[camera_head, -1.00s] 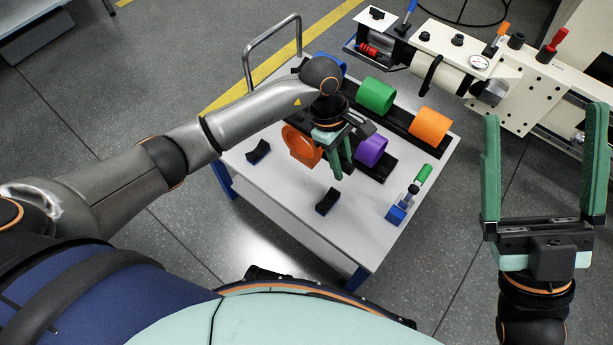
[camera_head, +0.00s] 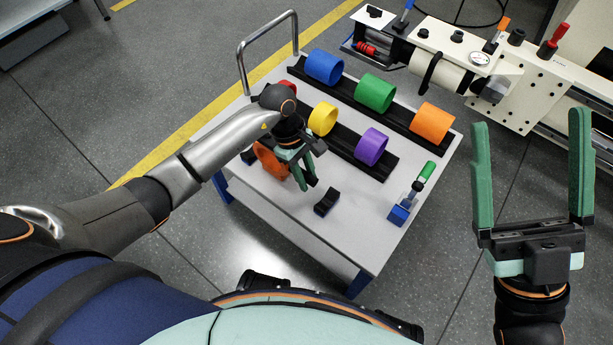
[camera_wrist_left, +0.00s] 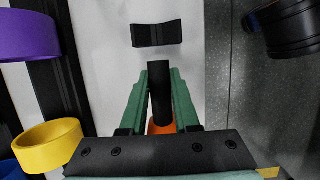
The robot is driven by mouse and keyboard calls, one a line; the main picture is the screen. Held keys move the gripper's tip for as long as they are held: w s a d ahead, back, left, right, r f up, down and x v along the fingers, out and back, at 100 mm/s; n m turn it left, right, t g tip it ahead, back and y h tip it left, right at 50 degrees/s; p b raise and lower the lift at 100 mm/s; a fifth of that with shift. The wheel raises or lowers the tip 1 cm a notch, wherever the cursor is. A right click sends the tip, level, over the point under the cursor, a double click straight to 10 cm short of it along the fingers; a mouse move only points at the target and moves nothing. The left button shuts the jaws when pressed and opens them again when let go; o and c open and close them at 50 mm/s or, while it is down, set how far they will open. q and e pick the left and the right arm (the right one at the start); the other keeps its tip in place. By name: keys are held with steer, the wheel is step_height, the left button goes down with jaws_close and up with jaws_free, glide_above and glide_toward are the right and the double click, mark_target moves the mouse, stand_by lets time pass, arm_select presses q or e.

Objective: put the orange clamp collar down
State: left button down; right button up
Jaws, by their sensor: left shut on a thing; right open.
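The orange clamp collar (camera_head: 270,161) is at the left part of the white cart top, partly hidden by my left gripper (camera_head: 306,186). In the left wrist view, my left gripper (camera_wrist_left: 160,72) is shut around a black upright piece, with a bit of orange collar (camera_wrist_left: 158,128) showing below it. The collar is beside a dark block (camera_head: 248,155) that is mostly hidden; I cannot tell whether they touch. Another black notched block (camera_head: 327,202) stands nearer the front, also in the left wrist view (camera_wrist_left: 157,34). My right gripper (camera_head: 532,195) is open and empty at the right.
Black rails on the cart (camera_head: 300,200) carry blue (camera_head: 323,67), green (camera_head: 375,93), orange (camera_head: 432,123), yellow (camera_head: 322,118) and purple (camera_head: 371,147) rings, plus a partly hidden red one. A blue clamp with green handle (camera_head: 410,197) is at the right. A beige machine (camera_head: 510,85) stands beyond.

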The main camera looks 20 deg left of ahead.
arm_select(q)
steer(key=shift+w+r, duration=0.1)
steer(key=shift+r, duration=0.05)
steer(key=c, duration=0.7)
jaws_free()
steer(key=shift+o, duration=0.2)
